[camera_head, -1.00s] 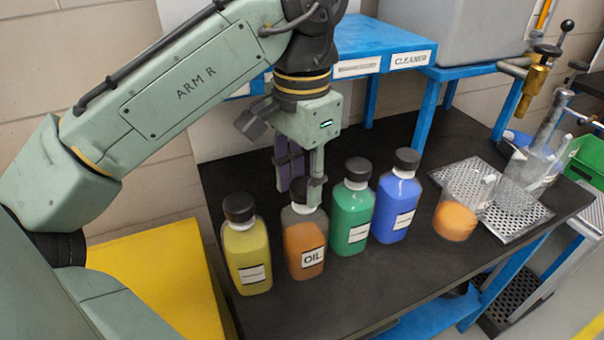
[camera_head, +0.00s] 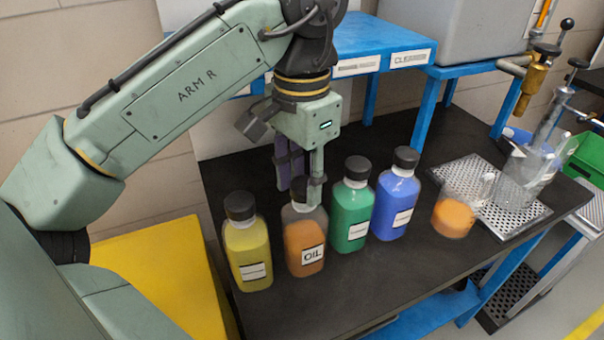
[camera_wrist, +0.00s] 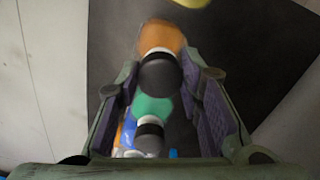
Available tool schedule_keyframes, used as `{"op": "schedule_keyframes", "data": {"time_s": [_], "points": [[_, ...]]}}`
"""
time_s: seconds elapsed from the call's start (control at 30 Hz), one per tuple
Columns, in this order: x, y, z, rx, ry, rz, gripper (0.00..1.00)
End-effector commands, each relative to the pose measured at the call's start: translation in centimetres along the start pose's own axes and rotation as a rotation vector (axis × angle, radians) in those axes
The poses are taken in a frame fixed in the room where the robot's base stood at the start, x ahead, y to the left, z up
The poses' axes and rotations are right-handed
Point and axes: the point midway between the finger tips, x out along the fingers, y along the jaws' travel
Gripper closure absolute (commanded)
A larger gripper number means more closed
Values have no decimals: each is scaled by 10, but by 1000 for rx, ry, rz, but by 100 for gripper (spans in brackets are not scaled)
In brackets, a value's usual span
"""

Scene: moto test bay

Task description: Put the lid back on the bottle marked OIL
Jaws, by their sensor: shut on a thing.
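The OIL bottle (camera_head: 304,243) holds orange liquid, has a white label reading OIL, and stands upright on the black bench. A black lid (camera_head: 299,184) sits at its neck, partly hidden by a finger. My gripper (camera_head: 302,188) points down over this bottle, shut on the lid. In the wrist view, the lid (camera_wrist: 160,73) shows between the two fingers, over the white neck of the orange bottle (camera_wrist: 163,37). Whether the lid is fully seated is hard to tell.
A yellow bottle (camera_head: 248,257) stands close on the left. A green bottle (camera_head: 352,217) and a blue bottle (camera_head: 397,206) stand close on the right, all black-capped. A beaker of orange liquid (camera_head: 454,217) and a metal tray (camera_head: 530,225) are farther right. The bench front is clear.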

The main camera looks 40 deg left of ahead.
Motion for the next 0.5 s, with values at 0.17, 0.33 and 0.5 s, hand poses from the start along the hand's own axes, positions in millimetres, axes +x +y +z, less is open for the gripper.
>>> {"op": "schedule_keyframes", "data": {"time_s": [0.17, 0.33, 0.5], "points": [[0, 0, 0, 0, 0, 0, 77], [0, 0, 0, 0, 0, -1, 77], [0, 0, 0, 0, 0, -1, 55]]}}
